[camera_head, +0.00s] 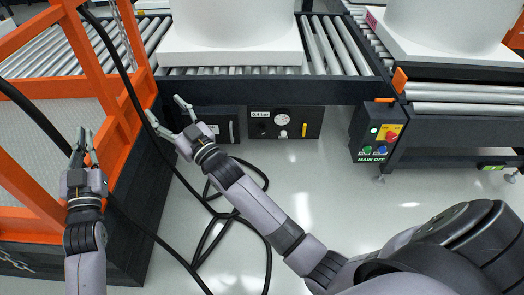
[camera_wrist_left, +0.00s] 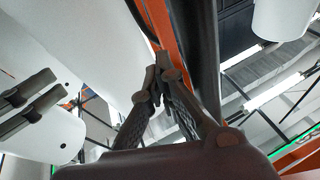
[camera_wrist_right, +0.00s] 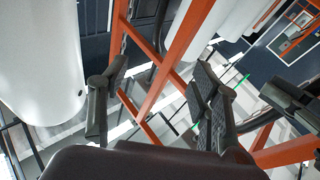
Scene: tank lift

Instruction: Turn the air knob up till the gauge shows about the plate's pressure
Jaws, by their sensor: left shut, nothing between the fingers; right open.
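The black air panel (camera_head: 293,122) is on the front of the roller conveyor. On it are a round white gauge (camera_head: 283,115), too small to read, a small pale knob (camera_head: 283,134) below it, and a white plate (camera_head: 259,114) that seems to read "0-8 bar". My right gripper (camera_head: 165,106) is open and empty, left of the panel and apart from the knob; its spread fingers also show in the right wrist view (camera_wrist_right: 160,95). My left gripper (camera_head: 84,142) is shut and empty by the orange frame; its fingers meet in the left wrist view (camera_wrist_left: 160,75).
A yellow lever (camera_head: 304,129) is right of the knob. A control box (camera_head: 377,133) with buttons and a "MAIN OFF" label hangs farther right. Black hoses (camera_head: 212,225) loop on the floor. An orange frame (camera_head: 117,100) stands left.

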